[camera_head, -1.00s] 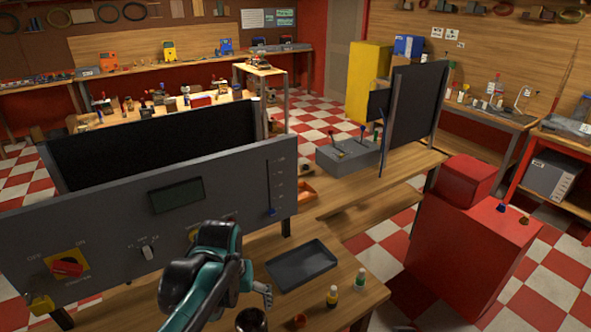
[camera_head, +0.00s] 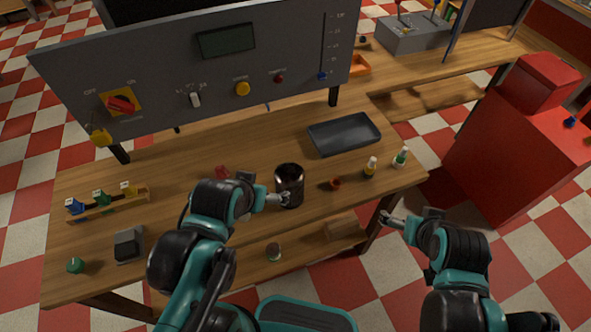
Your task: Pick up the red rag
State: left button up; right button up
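A small red item (camera_head: 221,172), possibly the red rag, lies on the wooden table just behind my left gripper. It is partly hidden and too small to identify surely. My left gripper (camera_head: 277,200) is over the table, with its fingertips beside a dark shiny cup (camera_head: 290,181). I cannot tell whether it touches the cup or how far its fingers are apart. My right gripper (camera_head: 392,221) is off the table's front right edge, away from the objects. Its finger opening is too small to judge.
The table (camera_head: 180,178) holds a dark tray (camera_head: 344,136), small bottles (camera_head: 369,167), a little red-brown pot (camera_head: 335,184) and a rack (camera_head: 108,204) of coloured items. A grey control panel (camera_head: 150,75) stands along the back. A red cabinet (camera_head: 500,150) stands at right.

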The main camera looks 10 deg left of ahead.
aim_at(220, 172)
jog(key=k+j+u, duration=0.1)
jog(key=u, duration=1.05)
